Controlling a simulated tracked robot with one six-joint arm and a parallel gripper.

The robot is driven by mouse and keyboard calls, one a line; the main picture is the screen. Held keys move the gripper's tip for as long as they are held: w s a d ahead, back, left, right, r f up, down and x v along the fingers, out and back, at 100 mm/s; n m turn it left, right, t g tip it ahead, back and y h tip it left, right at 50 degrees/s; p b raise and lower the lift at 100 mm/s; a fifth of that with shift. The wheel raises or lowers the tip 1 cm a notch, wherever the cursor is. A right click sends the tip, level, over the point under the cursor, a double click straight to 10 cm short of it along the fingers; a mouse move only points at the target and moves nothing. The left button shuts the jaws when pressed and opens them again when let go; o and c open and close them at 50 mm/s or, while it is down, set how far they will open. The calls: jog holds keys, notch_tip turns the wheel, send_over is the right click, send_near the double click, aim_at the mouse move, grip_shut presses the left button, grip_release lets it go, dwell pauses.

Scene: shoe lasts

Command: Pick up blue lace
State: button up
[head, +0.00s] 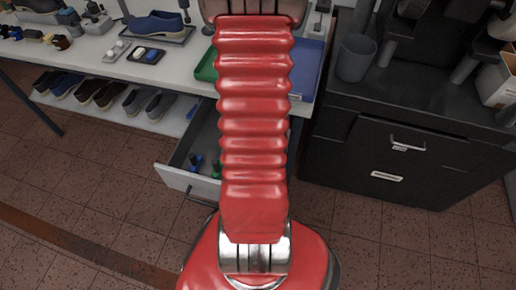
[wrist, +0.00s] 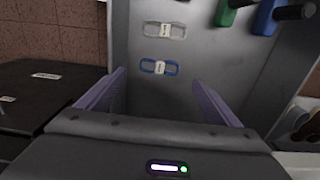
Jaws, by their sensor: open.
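The blue lace (wrist: 147,66) is a flat looped bundle with a white band around its middle. It lies on a grey surface, apparently the floor of the open drawer (head: 176,178). In the wrist view it appears between and just beyond the fingertips of my gripper (wrist: 159,78). My gripper is open, its two purple fingers spread wide with nothing between them. In the head view my red arm hides the gripper and part of the drawer, and I cannot make out the blue lace there.
A pale grey lace (wrist: 178,31) lies just beyond the blue one. A green-handled tool (wrist: 227,12) and a blue-handled tool (wrist: 265,17) lie to the upper right. A black cabinet (head: 400,165) stands right of the drawer. A bench (head: 100,62) with shoes is at left.

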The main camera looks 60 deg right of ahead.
jog(key=shift+f, duration=1.3)
jog(key=shift+f, duration=2.75)
jog(key=c, duration=0.9)
jog(key=shift+r, duration=0.15)
jog(key=shift+r, duration=4.85)
jog(key=shift+w, duration=0.1)
